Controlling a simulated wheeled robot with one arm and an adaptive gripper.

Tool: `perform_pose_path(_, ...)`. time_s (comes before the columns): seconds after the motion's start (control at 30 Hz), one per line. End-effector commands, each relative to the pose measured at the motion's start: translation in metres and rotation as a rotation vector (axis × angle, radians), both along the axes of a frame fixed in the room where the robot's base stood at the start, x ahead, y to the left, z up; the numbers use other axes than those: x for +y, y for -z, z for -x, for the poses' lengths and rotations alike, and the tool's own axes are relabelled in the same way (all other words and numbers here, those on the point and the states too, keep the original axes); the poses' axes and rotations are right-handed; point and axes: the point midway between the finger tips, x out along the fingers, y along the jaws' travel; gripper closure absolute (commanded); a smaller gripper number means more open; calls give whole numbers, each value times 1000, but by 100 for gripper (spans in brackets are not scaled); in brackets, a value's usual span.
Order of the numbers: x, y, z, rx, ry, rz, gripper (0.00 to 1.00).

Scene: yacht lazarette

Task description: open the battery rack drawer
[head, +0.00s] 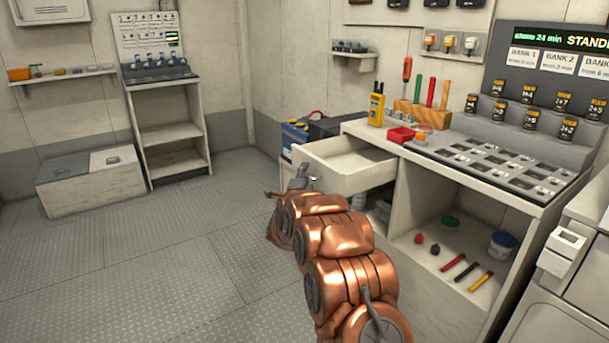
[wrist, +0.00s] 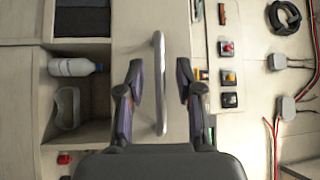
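The pale drawer (head: 318,172) under the left end of the workbench top stands pulled out, and its inside shows in the head view. Its front (wrist: 142,30) also shows in the wrist view, with a metal bar handle (wrist: 160,60). My gripper (wrist: 160,82) is open, with one finger on each side of the handle and a visible gap to it on both sides. In the head view my gripper (head: 300,180) is at the drawer front, partly hidden by my copper-coloured arm.
An open shelf below holds small items. In the wrist view a white bottle (wrist: 75,67) lies in a compartment left of the drawer. The floor at left is clear.

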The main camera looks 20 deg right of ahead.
Motion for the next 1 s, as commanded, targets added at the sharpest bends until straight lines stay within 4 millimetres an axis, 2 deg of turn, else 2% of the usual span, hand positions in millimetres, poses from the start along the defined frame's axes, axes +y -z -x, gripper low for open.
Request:
perform_pose_path(0.17, 1, 0, 1, 0, 0, 0, 65)
perform_pose_path(0.37, 8, 2, 13, 2, 0, 0, 65)
perform_pose_path(1.0, 53, 13, 85, 1, -2, 0, 65)
